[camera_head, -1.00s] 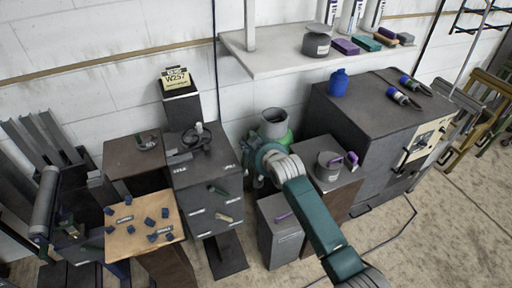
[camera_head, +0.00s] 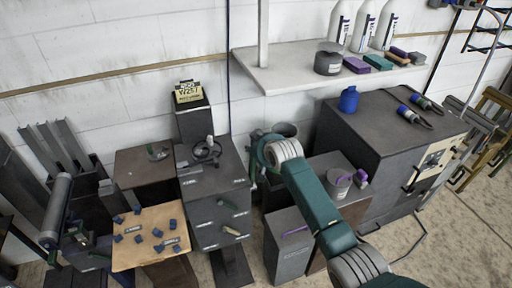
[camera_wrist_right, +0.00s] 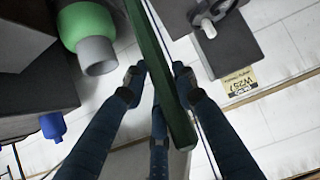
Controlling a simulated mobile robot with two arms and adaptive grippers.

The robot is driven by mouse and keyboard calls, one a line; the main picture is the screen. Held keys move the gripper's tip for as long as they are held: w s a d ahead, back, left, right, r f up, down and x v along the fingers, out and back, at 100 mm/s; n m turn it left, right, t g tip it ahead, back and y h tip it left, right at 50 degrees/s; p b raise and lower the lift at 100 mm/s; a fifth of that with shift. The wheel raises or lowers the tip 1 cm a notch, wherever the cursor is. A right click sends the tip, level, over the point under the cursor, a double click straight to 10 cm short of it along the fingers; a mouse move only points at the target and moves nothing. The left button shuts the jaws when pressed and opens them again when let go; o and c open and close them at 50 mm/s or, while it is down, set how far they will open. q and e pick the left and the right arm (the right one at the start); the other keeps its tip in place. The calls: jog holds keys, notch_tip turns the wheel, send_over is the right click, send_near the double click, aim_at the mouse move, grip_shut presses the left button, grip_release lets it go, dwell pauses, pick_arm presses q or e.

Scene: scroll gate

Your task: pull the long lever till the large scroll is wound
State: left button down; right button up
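My right arm comes in from the lower right of the head view. Its gripper (camera_head: 255,160) is beside the dark cabinet, with its fingers mostly hidden by the wrist. In the right wrist view, a long dark green bar (camera_wrist_right: 165,80), apparently the long lever, runs between the fingers of my right gripper (camera_wrist_right: 158,78). The fingers stand apart on both sides of it, and no firm grip shows. A grey roller (camera_head: 57,207) stands upright at the far left; I cannot tell whether it is the large scroll.
The dark cabinet (camera_head: 212,190) has small handles and a valve-like part on top. A wooden-topped stand (camera_head: 130,255) holds several blue pieces. A shelf (camera_head: 290,78) with bottles hangs above. A large grey cabinet (camera_head: 385,135) stands right. A green-and-grey cylinder (camera_wrist_right: 90,30) is close to the gripper.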

jog(key=o, duration=0.3)
jog(key=v, duration=1.2)
